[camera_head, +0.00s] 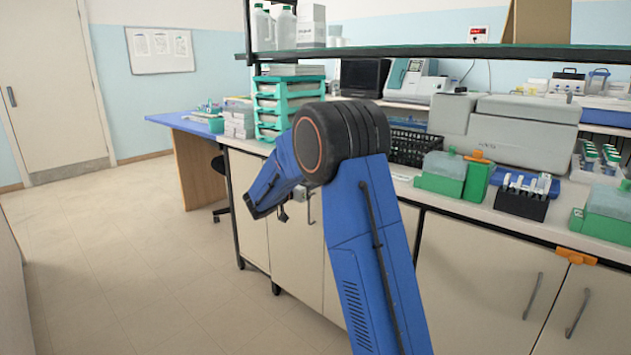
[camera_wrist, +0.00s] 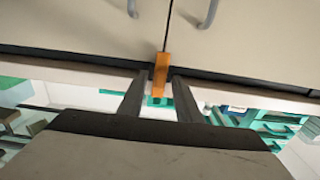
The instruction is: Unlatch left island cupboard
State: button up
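The left island cupboard (camera_head: 296,250) has pale doors, partly hidden behind my blue arm in the head view. In the wrist view, which looks upside down, two cupboard doors (camera_wrist: 75,35) meet at a dark vertical seam, each with a grey handle (camera_wrist: 208,14). An orange latch (camera_wrist: 161,68) lies over the seam at the counter-side edge of the doors. My gripper (camera_wrist: 159,76) is open, with one dark finger on each side of the latch. Small gaps show beside the latch, and contact cannot be told. The head view does not show this latch; my arm blocks that area.
Another orange latch (camera_head: 576,257) sits atop the right cupboard doors (camera_head: 495,285). The counter above holds a green rack (camera_head: 285,103), a black basket (camera_head: 408,147) and green boxes (camera_head: 442,173). A shelf (camera_head: 430,55) overhangs it. Floor (camera_head: 120,240) at left is clear.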

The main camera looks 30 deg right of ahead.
grip_shut()
jog(key=shift+n, duration=0.3)
jog(key=shift+w+a+f+n, duration=0.1)
jog(key=shift+n, duration=4.2)
jog(key=shift+w+f+n, duration=0.1)
jog(key=shift+n, duration=4.2)
grip_release()
